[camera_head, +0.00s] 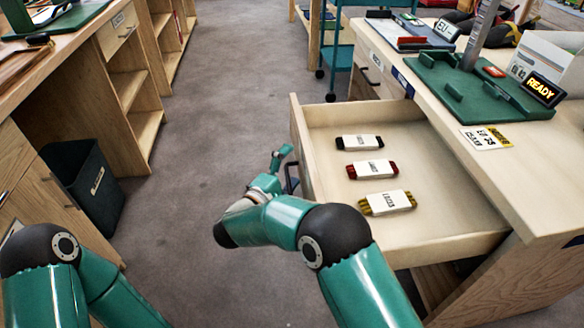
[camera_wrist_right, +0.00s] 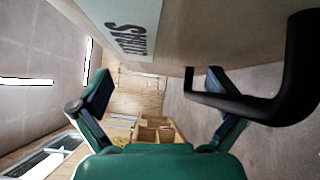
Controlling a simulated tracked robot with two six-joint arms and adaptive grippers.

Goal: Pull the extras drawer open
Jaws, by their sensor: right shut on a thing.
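The extras drawer (camera_head: 430,238) stands pulled out from the bench on the right, its inside in plain view. It holds three white-banded bundles: a black one (camera_head: 359,142), a red one (camera_head: 372,169) and a yellow one (camera_head: 388,203). Its dark handle (camera_head: 291,182) is on the front. My right gripper (camera_head: 284,165) is at this handle and shut on it. In the right wrist view the black handle (camera_wrist_right: 285,108) crosses beside one finger, under the drawer front with its label (camera_wrist_right: 128,25). The exact contact is hard to see. My left gripper is out of view.
The bench top carries a green tray (camera_head: 480,85) and a READY display (camera_head: 543,89). A dark bin (camera_head: 85,185) stands below the left bench. A teal cart (camera_head: 338,60) is at the back. The grey aisle floor (camera_head: 215,110) is clear.

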